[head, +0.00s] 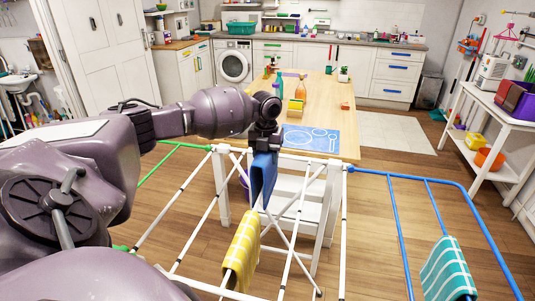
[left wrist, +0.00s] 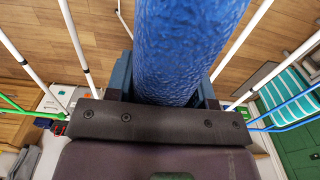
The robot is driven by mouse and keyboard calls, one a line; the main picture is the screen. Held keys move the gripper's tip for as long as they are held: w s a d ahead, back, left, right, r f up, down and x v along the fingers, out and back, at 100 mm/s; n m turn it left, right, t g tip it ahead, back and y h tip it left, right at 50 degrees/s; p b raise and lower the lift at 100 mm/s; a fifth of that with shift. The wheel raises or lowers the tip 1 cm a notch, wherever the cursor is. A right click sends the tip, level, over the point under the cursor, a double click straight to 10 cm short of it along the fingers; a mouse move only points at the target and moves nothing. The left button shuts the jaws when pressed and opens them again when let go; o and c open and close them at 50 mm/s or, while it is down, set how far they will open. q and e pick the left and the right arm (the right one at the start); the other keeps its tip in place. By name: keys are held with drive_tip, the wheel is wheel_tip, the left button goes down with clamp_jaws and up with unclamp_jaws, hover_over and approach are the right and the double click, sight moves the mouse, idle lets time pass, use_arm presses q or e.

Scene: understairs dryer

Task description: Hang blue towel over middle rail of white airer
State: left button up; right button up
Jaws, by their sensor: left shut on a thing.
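My left gripper (head: 264,140) is shut on the blue towel (head: 262,178), which hangs from it in a narrow fold. In the left wrist view the towel (left wrist: 180,50) fills the space between the fingers of the left gripper (left wrist: 165,80). The white airer (head: 344,230) stands below, with several parallel rails running toward me. The towel is over the middle part of the airer, near its far end. Its lower edge appears close to the rail carrying a yellow striped towel (head: 243,250); I cannot tell whether it touches. My right gripper is out of view.
The airer has a green wing (head: 160,162) at left and a blue wing (head: 395,225) at right, where a teal striped towel (head: 446,268) hangs. A wooden table (head: 335,95) with a blue mat (head: 312,139) stands just behind. A white shelf unit (head: 492,128) is at right.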

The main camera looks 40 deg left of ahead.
use_arm(q)
wheel_tip(320, 180, down, 2)
drive_tip(key=shift+f+b, duration=0.25)
drive_tip(key=shift+b, duration=0.4)
drive_tip(key=shift+f+b, duration=0.35)
drive_tip(key=shift+f, duration=1.25)
drive_tip(key=shift+f+b, duration=0.45)
drive_tip(key=shift+f, duration=0.9)
drive_tip(key=shift+f+b, duration=0.45)
drive_tip(key=shift+f, duration=0.9)
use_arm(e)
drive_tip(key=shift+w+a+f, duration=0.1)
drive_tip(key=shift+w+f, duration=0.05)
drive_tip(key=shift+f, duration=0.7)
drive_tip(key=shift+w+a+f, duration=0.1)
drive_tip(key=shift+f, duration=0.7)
use_arm(q)
drive_tip(key=o, duration=1)
drive_tip(key=shift+r, duration=0.1)
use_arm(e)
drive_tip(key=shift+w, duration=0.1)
use_arm(q)
wheel_tip(320, 180, up, 11)
drive_tip(key=shift+f+p, duration=0.15)
drive_tip(key=shift+p, duration=0.45)
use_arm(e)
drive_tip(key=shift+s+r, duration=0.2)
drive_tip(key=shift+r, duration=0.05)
